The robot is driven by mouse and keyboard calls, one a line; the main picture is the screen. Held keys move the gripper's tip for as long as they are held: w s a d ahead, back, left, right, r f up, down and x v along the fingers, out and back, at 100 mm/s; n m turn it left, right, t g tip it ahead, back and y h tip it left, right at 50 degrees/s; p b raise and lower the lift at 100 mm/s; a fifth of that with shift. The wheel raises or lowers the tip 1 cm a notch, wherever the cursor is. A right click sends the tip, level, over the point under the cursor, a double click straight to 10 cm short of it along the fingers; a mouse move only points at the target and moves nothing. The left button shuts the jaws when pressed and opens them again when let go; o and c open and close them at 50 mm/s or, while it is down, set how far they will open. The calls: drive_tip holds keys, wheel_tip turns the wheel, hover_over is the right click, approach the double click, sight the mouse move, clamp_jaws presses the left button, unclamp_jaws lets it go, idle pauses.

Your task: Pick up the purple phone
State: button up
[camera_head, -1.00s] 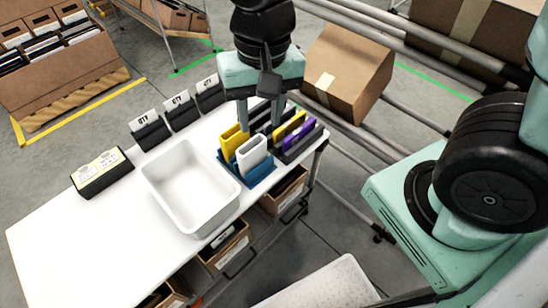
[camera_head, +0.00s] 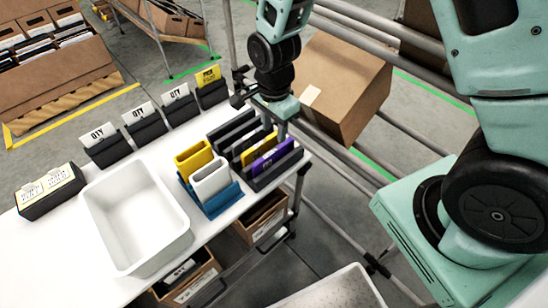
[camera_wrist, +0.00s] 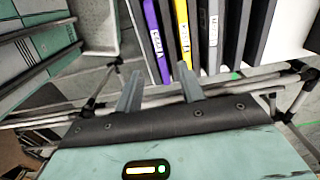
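The purple phone (camera_head: 273,156) stands upright in a dark slotted rack (camera_head: 292,170) at the right end of the white table. A yellow phone (camera_head: 260,147) stands in the slot behind it. My gripper (camera_head: 281,131) is above the rack's back right part, close to the phones. In the wrist view the purple phone (camera_wrist: 155,42) is just beyond the fingertips. There the gripper (camera_wrist: 160,69) is open with nothing between its fingers. The phone's lower part is hidden by the rack.
A blue holder (camera_head: 222,202) with another yellow item (camera_head: 193,160) and a white item (camera_head: 210,182) stands left of the rack. A white bin (camera_head: 135,218) is farther left. Metal rails and a cardboard box (camera_head: 340,90) are close behind the rack.

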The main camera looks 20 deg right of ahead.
sight(274, 151)
drive_tip(key=shift+f+p, duration=0.4)
drive_tip(key=shift+f, duration=3.7)
clamp_jaws()
